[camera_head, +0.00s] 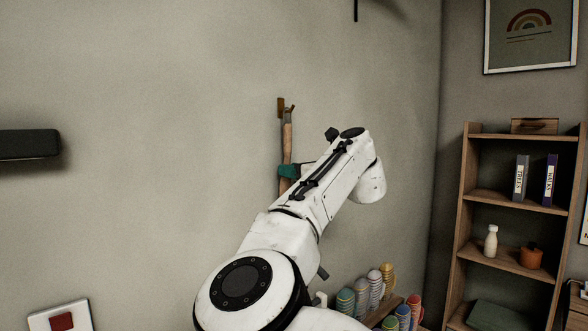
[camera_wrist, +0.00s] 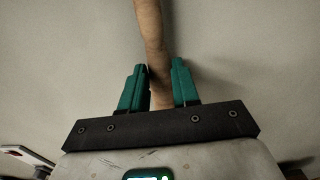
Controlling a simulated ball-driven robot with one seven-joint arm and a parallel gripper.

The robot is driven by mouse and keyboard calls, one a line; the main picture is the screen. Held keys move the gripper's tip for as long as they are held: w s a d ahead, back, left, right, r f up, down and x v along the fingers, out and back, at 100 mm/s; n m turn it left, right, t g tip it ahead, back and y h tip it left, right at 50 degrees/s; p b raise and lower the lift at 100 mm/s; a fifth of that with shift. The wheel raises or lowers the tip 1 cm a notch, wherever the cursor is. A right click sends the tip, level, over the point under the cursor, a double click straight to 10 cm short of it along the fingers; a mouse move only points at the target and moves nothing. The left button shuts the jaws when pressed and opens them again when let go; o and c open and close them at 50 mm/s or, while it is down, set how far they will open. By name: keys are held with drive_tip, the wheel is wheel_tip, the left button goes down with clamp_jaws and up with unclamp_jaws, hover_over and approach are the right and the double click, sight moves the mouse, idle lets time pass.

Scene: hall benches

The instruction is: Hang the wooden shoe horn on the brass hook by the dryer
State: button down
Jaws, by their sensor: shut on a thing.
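The wooden shoe horn (camera_head: 287,143) stands about upright in front of the wall in the head view. Its shaft (camera_wrist: 150,30) runs up between the teal fingers in the wrist view. My gripper (camera_head: 288,171) is shut on it; the wrist view also shows the fingers (camera_wrist: 158,68) on either side of the shaft. The brass hook (camera_head: 281,107) is on the wall at the shoe horn's upper end. That end appears close to or overlapping the hook; I cannot tell whether it hangs on it. The hook does not show in the wrist view. No dryer is clearly identifiable.
A dark box-like fixture (camera_head: 28,144) juts from the wall at the left. A white plate with a red square (camera_head: 60,321) is at lower left. A wooden shelf unit (camera_head: 470,185) stands right, with striped rounded things (camera_head: 375,290) low before it. The wall around the hook is bare.

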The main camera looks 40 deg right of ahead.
idle(0.4)
drive_tip(key=c, duration=0.8)
unclamp_jaws()
drive_tip(key=shift+o, duration=0.2)
drive_tip(key=s+b, duration=0.3)
drive_tip(key=s, duration=0.7)
drive_tip(key=shift+s+d, duration=0.15)
drive_tip(key=shift+s, duration=0.25)
